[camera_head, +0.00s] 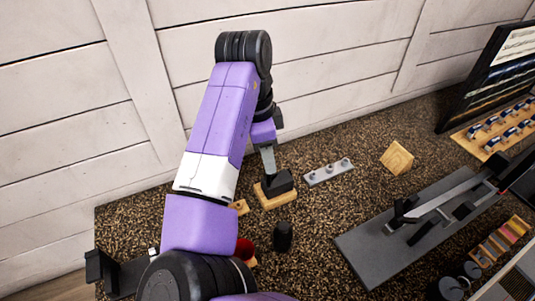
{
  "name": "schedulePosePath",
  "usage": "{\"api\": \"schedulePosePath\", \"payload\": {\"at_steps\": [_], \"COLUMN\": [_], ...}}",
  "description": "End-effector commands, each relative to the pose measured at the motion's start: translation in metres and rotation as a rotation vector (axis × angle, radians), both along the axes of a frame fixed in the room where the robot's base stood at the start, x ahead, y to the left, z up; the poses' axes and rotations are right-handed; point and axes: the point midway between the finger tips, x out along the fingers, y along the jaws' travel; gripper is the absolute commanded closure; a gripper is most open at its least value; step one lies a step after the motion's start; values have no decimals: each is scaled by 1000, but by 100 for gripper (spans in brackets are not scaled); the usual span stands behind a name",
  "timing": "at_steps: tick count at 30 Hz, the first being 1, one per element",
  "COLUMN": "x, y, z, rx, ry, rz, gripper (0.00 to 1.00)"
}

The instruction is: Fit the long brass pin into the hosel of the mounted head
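My gripper (268,162) is at the end of my purple arm, pointing down just above a dark block-like head (281,182) on a light wooden base (275,199). This looks like the mounted head, though I cannot make out its hosel. The gripper's fingers are small and seen edge-on, so I cannot tell whether they are open or shut. I cannot tell whether the gripper touches the head. No long brass pin can be made out; anything between the fingers is hidden or too small to see.
A grey strip with three round pegs (327,172) and a tilted wooden block (397,158) stand right of the head. A black cylinder (283,236) stands in front.

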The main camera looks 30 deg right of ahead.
Motion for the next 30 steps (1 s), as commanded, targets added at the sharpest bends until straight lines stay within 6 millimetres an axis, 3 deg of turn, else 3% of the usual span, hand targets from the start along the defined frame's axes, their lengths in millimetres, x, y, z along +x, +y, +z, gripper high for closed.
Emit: {"api": "schedulePosePath", "payload": {"at_steps": [5,16,30], "x": [2,3,3], "y": [2,11,11], "z": [14,69,77], "rx": [0,2,0], "ry": [-3,-3,0], "rz": [0,1,0], "gripper": [62,62,62]}}
